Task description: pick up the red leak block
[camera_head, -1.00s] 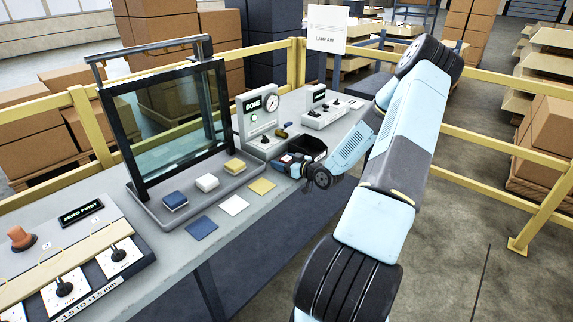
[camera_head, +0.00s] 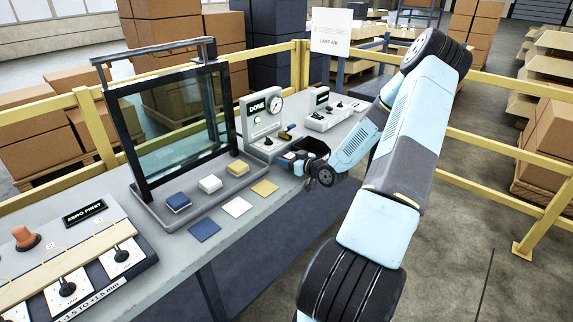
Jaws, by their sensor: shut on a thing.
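My gripper (camera_head: 289,160) is low over the far part of the grey bench (camera_head: 345,133), beside a small dark bin (camera_head: 312,143). It is small in the picture, and my wrist partly covers it. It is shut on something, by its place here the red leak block. No clear red face of the block shows, so I cannot make out how it sits between the fingers.
A gauge box reading DONE (camera_head: 262,120) stands just left of the bin. A framed glass panel (camera_head: 175,125) stands nearer. Blue, white and yellow blocks sit before it, by matching flat squares. A yellow rail (camera_head: 90,97) runs behind.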

